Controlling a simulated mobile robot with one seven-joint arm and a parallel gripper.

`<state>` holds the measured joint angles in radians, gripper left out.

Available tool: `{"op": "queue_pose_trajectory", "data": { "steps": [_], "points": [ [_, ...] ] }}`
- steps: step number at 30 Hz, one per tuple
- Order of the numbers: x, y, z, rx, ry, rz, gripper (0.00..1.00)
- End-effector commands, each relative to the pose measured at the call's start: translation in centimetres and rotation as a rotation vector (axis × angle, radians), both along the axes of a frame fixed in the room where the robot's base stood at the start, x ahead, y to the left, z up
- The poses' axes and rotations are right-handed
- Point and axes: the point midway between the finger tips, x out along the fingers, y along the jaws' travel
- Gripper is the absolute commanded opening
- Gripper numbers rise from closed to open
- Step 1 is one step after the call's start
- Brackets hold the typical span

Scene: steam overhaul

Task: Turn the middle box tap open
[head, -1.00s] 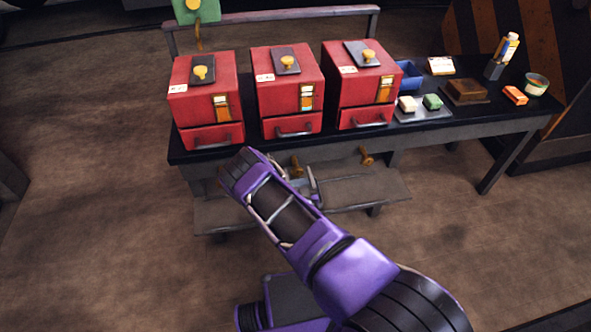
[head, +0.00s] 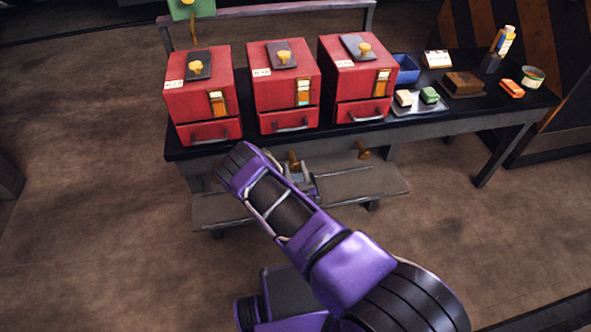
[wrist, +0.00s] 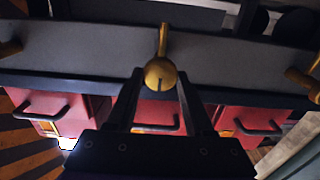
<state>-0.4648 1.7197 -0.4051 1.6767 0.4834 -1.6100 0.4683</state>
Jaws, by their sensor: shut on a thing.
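The middle red box (head: 285,88) stands on the black bench between two like boxes. Its brass tap (head: 293,160) sticks out from the bench front below it. In the wrist view the tap's round brass end (wrist: 160,74) sits between the two dark fingers of my gripper (wrist: 160,85), with its stem pointing up in the picture. My gripper is shut on this tap. In the head view my purple arm hides most of the gripper.
Another brass tap (head: 364,151) is to the right, and one shows at the left of the wrist view (wrist: 10,48). A low grey shelf (head: 360,185) runs under the bench. Soap bars, a blue bin (head: 406,69) and a bottle (head: 506,42) stand at the bench's right.

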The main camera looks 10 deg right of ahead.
Motion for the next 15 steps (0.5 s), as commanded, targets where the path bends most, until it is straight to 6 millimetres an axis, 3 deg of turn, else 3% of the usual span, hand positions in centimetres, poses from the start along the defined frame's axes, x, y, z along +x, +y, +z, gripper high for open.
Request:
{"op": "queue_pose_trajectory", "data": {
  "steps": [8,15],
  "points": [
    [0.06,0.10,0.00,-0.104,0.000,0.001,0.00],
    [0.07,0.23,-0.05,-0.300,0.000,0.003,0.00]
  ]
}}
